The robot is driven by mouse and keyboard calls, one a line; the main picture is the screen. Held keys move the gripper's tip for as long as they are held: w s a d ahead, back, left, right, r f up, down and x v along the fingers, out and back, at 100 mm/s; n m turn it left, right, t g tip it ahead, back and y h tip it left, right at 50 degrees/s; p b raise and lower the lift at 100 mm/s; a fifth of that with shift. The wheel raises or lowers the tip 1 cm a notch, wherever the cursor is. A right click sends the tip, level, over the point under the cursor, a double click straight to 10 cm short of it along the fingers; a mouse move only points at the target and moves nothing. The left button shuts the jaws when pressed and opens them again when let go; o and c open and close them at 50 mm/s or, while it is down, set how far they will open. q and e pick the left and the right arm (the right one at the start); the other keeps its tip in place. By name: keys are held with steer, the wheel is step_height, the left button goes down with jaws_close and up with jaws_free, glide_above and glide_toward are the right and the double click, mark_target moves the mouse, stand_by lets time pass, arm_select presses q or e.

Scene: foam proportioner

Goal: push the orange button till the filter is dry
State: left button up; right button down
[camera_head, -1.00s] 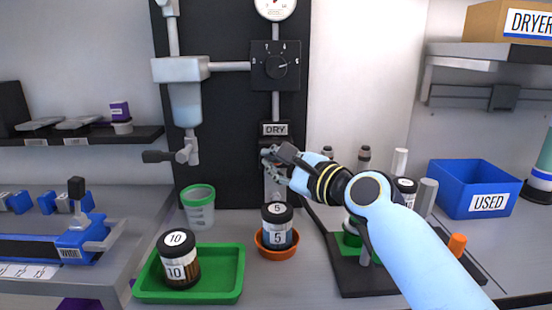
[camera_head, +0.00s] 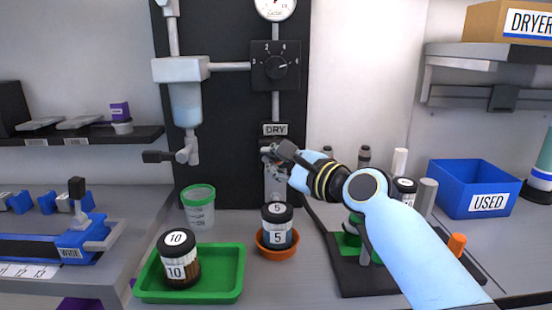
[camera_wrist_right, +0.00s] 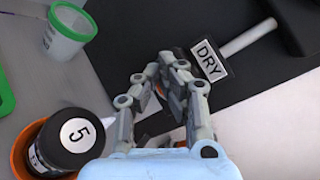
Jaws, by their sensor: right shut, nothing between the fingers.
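A black unit with a DRY label (camera_head: 275,129) is mounted on the dark back panel, below the dial. My right gripper (camera_head: 270,154) is at the unit's front, just below the label, with its fingers closed and nothing held. In the right wrist view the fingertips (camera_wrist_right: 172,64) lie against or right before the unit beside the DRY label (camera_wrist_right: 209,60). A small orange patch (camera_wrist_right: 161,89) shows between the finger links, seemingly the button; the fingers hide most of it. Whether it is pressed in I cannot tell. No part is clearly recognisable as the filter. My left gripper is out of view.
A jar marked 5 (camera_head: 277,227) stands in an orange dish (camera_head: 263,247) below the gripper. A jar marked 10 (camera_head: 178,262) stands in a green tray (camera_head: 226,288). A green-rimmed cup (camera_head: 198,212) is behind. A dark rack (camera_head: 350,281) lies under my right arm.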

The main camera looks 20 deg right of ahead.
steer(key=shift+s, duration=0.15)
steer(key=shift+s+a+p, duration=0.2)
steer(key=shift+s+p, duration=0.3)
steer(key=shift+s, duration=0.2)
steer(key=shift+s+a, duration=0.15)
steer(key=shift+s, duration=0.4)
steer(key=shift+s+a+p, duration=0.3)
steer(key=shift+s+p, duration=0.1)
steer(key=shift+s, duration=0.5)
steer(key=shift+s+a+p, duration=0.25)
steer(key=shift+s+p, duration=0.15)
steer(key=shift+s, duration=0.55)
